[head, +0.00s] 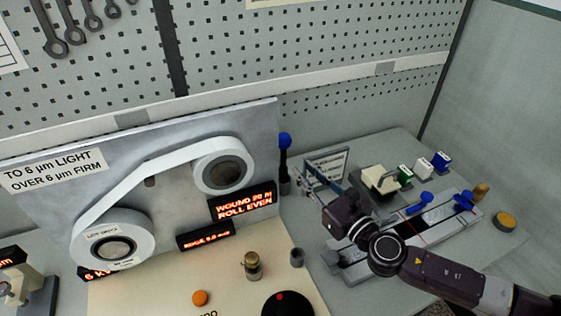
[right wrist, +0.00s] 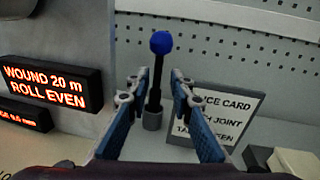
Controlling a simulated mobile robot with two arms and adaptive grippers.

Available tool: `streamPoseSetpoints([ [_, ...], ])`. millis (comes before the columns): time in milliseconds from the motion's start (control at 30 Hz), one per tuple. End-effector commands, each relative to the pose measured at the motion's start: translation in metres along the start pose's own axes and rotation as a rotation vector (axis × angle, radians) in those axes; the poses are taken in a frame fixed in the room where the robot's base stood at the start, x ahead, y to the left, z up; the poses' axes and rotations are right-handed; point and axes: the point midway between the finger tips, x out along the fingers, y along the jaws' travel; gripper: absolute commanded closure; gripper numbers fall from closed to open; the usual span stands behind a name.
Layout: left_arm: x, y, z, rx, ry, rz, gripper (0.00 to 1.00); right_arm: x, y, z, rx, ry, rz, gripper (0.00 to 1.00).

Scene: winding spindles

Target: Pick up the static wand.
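The static wand appears to be the black rod with a blue ball tip (head: 285,142) standing upright in a small grey holder (head: 285,187), right of the winding panel. It also shows in the right wrist view (right wrist: 158,75), centred between the finger pads and beyond them. My right gripper (head: 316,172) is open and empty, just right of the wand and pointing toward it. In the right wrist view its two blue-padded fingers (right wrist: 155,105) stand apart, with no visible contact on the wand. My left gripper is not in view.
The winding panel (head: 180,120) with two white rolls and lit displays (head: 243,203) stands left of the wand. A splice card (right wrist: 215,115) stands just behind and right of it. A splicing track (head: 420,235) with blue clamps lies right. A brass weight (head: 252,265) stands in front.

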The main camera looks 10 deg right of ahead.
Motion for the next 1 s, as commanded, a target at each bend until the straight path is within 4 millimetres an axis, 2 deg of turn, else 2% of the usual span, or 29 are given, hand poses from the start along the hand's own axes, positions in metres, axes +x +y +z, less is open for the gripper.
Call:
streamPoseSetpoints([
  [67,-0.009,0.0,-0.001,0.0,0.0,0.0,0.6,0.014,0.0,0.007,0.002,-0.004,-0.002,0.79],
  [300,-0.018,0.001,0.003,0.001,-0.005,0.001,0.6,0.049,0.0,0.004,0.002,-0.003,-0.001,0.79],
  [567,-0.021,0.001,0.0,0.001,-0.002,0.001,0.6,0.064,0.001,0.002,0.003,-0.001,-0.001,0.79],
  [800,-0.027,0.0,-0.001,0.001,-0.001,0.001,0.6,0.095,0.002,0.0,0.003,-0.003,-0.002,0.79],
  [1000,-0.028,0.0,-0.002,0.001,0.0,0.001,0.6,0.109,0.002,-0.002,0.002,0.0,-0.001,0.79],
])
